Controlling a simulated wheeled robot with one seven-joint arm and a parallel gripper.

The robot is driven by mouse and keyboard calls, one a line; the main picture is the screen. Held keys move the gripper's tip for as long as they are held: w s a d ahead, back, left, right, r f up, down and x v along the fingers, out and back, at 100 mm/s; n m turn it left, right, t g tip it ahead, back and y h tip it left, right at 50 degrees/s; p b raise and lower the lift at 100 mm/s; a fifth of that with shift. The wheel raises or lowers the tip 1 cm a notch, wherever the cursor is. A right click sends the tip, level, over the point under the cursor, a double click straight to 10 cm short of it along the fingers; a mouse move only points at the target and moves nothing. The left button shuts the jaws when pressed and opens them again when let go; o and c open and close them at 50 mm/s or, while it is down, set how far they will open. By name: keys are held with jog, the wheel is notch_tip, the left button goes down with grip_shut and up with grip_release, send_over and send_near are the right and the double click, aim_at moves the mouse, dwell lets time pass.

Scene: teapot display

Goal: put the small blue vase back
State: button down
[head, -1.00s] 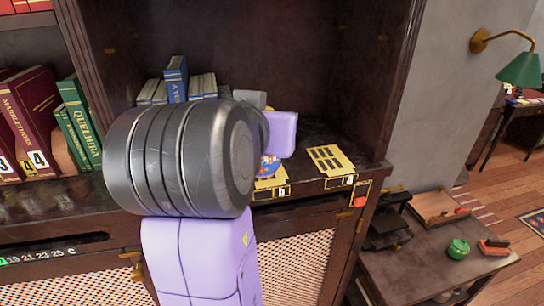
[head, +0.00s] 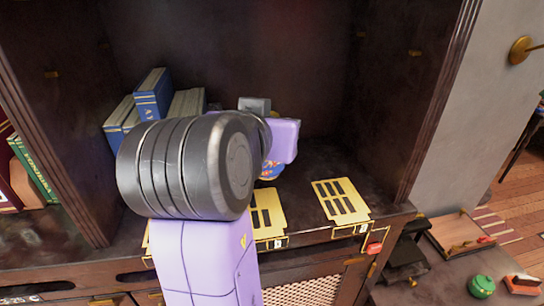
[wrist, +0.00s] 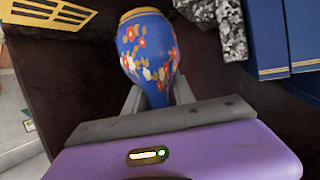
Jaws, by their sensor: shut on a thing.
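The small blue vase (wrist: 147,50) has red and white flowers and a gold rim, and fills the upper middle of the wrist view. My gripper (wrist: 150,100) is shut on it, with a finger on each side of its narrower part. In the head view a small piece of the vase (head: 271,170) shows below my purple wrist, and my arm hides the rest. It is over the shelf near a gold slotted plate (head: 267,212). I cannot tell whether the vase touches the shelf.
Another gold slotted plate (head: 341,200) lies bare on the shelf to the right. Blue books (head: 153,96) stand at the left back. The cabinet's right side wall (head: 425,110) bounds the shelf. A low table (head: 440,285) stands outside, lower right.

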jog(key=shift+f+p, duration=0.45)
jog(key=shift+f, duration=2.4)
jog(key=shift+f, duration=0.1)
jog(key=c, duration=1)
grip_release()
jog(key=shift+c, duration=0.2)
jog(key=b+v, duration=0.2)
jog(key=v, duration=1)
